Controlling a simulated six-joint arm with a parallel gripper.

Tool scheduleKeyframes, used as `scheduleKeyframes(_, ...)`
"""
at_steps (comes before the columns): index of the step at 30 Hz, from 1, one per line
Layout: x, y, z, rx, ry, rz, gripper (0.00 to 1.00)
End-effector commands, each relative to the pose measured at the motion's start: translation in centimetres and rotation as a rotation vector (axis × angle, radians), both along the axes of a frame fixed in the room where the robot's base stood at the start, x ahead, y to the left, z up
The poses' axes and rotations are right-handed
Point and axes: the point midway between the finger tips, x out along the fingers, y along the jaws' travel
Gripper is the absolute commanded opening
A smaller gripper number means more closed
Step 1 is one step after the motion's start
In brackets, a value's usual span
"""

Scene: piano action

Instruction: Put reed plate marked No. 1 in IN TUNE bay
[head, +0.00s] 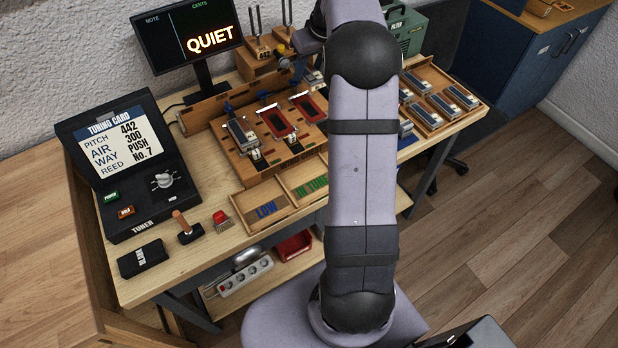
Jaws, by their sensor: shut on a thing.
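My gripper (299,68) is at the far side of the bench, above the wooden test board, partly hidden by my arm. It is shut on what looks like a grey reed plate (313,77); any number on it is unreadable. The IN TUNE bay (322,197) is a shallow wooden compartment with green lettering at the bench front. My arm hides its right part, and its visible part looks empty. Another reed plate (240,132) lies on the test board's left. Several more reed plates (442,106) lie in a wooden tray at right. Their markings are too small to read.
The LOW bay (244,202) adjoins the IN TUNE bay on the left. Two red-framed slots (278,121) are on the test board. The tuner (125,160) stands at left, the QUIET display (190,35) and tuning forks (253,25) behind, a green box (407,28) at back right.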

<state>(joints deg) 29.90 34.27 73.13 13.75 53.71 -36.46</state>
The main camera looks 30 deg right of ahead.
Motion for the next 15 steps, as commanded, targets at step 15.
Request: scheduleKeyframes(15, -4.8, 3.2, 6.1, -0.003, -0.005, 0.013, 0.14)
